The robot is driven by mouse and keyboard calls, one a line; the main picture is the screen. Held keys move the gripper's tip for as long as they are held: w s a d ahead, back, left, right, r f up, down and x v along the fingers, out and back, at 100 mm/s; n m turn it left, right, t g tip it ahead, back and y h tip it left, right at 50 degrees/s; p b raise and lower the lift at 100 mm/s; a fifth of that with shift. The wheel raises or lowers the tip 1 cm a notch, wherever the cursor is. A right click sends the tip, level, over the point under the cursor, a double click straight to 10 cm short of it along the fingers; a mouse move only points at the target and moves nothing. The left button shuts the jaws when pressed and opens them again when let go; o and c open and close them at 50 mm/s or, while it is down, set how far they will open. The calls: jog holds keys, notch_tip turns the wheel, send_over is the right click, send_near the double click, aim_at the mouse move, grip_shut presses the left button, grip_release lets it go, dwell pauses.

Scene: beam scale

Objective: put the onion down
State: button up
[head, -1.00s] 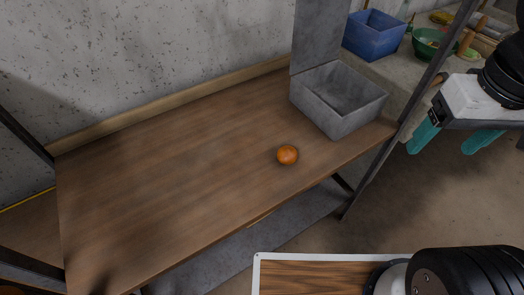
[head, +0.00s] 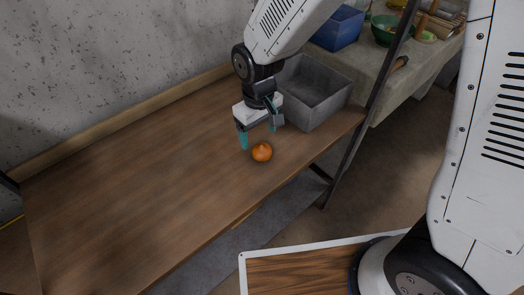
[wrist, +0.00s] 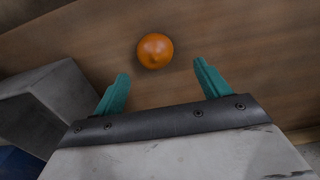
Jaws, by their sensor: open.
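The onion (head: 262,152) is a round orange-brown bulb resting on the wooden table (head: 130,180), near its front edge and left of the grey bin. My gripper (head: 259,138) is open and empty, above the table just behind the onion. In the wrist view the onion (wrist: 155,50) lies beyond the two teal fingertips (wrist: 162,75), roughly midway between them and not touching either.
An open grey bin (head: 325,105) stands on the table's right end, close to my gripper. A dark metal post (head: 375,85) rises at that end. A blue crate (head: 336,28) and a green bowl (head: 388,32) sit on another surface behind. The table's left half is clear.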

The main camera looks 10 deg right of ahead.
aim_at(262, 144)
jog(key=f, duration=0.8)
jog(key=shift+d, duration=0.4)
jog(key=c, duration=1.1)
jog(key=shift+c, duration=0.2)
